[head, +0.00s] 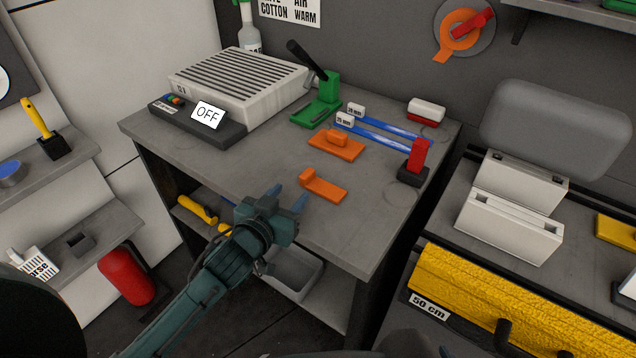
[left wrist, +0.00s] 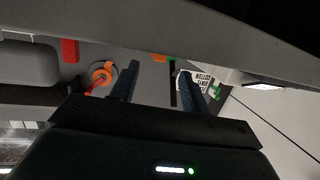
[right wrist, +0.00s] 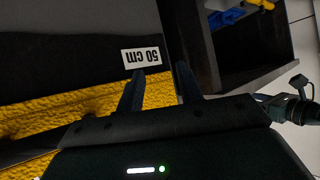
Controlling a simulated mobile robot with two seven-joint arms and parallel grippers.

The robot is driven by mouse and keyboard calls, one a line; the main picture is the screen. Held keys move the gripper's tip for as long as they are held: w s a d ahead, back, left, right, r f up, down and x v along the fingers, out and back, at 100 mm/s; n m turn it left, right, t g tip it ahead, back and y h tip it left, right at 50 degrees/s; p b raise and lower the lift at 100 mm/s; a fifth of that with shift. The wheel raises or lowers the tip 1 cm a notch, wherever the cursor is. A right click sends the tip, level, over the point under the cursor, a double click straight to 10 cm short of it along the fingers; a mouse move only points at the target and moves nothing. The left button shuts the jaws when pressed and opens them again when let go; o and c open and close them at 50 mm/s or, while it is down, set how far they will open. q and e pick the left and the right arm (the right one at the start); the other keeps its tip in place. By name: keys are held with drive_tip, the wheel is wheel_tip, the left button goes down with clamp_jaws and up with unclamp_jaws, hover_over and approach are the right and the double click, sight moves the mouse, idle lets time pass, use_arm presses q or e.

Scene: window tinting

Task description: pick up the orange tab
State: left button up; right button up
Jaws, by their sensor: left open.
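An orange piece (head: 323,187) with a flat plate and a raised end lies near the front of the grey workbench (head: 250,185). A second orange piece (head: 336,145), a plate with a raised block, lies behind it. I cannot tell for sure which is the tab. My left gripper (head: 289,194) is open and empty at the bench's front edge, left of the front orange piece and apart from it. In the left wrist view a bit of orange (left wrist: 160,58) shows between the fingers. My right gripper (right wrist: 160,70) is open and empty, facing a yellow roll (right wrist: 100,105).
A white vented box (head: 240,85) stands at the back left. The bench's front right is clear.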

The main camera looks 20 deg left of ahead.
sight(302, 178)
use_arm(q)
drive_tip(key=x, duration=0.4)
drive_tip(key=shift+w+r+p, duration=0.3)
drive_tip(key=shift+w+p, duration=0.05)
drive_tip(key=shift+w, duration=0.1)
drive_tip(key=shift+w+d+f, duration=0.15)
drive_tip(key=shift+w, duration=0.3)
drive_tip(key=shift+c, duration=0.6)
clamp_jaws()
